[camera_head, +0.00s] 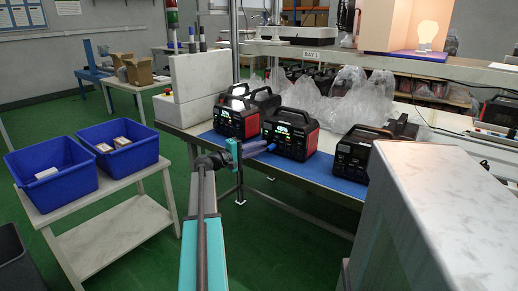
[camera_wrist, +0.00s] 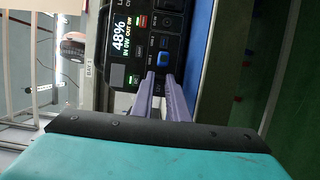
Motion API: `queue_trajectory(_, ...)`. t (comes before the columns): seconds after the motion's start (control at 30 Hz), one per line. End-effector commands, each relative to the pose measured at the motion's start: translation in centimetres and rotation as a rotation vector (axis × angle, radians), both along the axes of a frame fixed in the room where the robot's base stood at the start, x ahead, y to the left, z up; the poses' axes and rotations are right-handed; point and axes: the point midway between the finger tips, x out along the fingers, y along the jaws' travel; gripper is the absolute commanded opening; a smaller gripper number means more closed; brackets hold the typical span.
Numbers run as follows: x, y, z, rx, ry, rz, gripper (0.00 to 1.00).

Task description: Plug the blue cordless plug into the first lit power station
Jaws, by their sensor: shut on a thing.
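Two black-and-red power stations have lit displays: the left one (camera_head: 237,121) and the middle one (camera_head: 291,134). The right one (camera_head: 357,152) looks dark. My gripper (camera_head: 268,147) reaches from the left to the front of the middle station. In the wrist view its two pale purple fingers (camera_wrist: 162,82) are close together against the station's panel (camera_wrist: 137,45), whose screen reads 48%.
The stations stand on a blue mat (camera_head: 320,172) on the workbench. Clear plastic bags (camera_head: 315,97) lie behind them. Two blue bins (camera_head: 118,145) stand on a side table at left. A pale grey block (camera_head: 440,190) fills the right foreground.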

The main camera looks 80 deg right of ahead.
Motion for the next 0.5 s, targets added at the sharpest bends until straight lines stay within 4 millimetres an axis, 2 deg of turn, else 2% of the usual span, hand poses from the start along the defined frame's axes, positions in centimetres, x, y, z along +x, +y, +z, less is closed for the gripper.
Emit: queue_trajectory(0.5, -0.62, 0.03, -0.02, 0.000, -0.001, 0.114, 0.00)
